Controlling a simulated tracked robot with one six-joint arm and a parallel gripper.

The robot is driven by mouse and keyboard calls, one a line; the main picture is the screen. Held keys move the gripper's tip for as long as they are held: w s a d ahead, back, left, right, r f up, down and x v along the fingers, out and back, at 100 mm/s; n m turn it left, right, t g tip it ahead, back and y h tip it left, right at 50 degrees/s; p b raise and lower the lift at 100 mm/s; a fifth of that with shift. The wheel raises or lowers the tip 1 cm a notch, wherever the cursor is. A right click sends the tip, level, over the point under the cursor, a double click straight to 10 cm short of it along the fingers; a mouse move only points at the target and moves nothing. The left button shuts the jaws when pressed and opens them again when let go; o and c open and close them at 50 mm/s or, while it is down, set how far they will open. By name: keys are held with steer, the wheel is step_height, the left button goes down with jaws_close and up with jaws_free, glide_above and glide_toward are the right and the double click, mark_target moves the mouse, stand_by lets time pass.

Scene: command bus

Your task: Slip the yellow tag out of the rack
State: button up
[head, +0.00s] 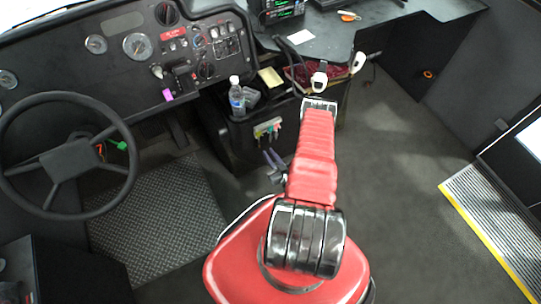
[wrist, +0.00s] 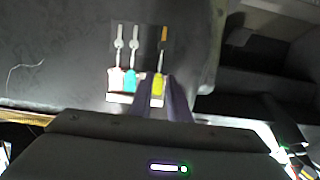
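The yellow tag (wrist: 158,85) sits in the rack at the right of a short row in the wrist view, with an orange-brown key-like piece beyond it. The small rack (head: 268,128) is on the front of the dark console in the head view. My gripper (wrist: 160,77) has purple fingers, open, one on each side of the yellow tag's line. In the head view my gripper (head: 271,155) is just below the rack. Whether a finger touches the tag is unclear.
A water bottle (head: 237,98) and a yellow note (head: 270,77) are on the console above the rack. The steering wheel (head: 68,158) is at the left. The grey floor (head: 410,170) at the right is clear.

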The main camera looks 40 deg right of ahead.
mark_target(259, 140)
steer(key=shift+x, duration=4.4)
jaws_close()
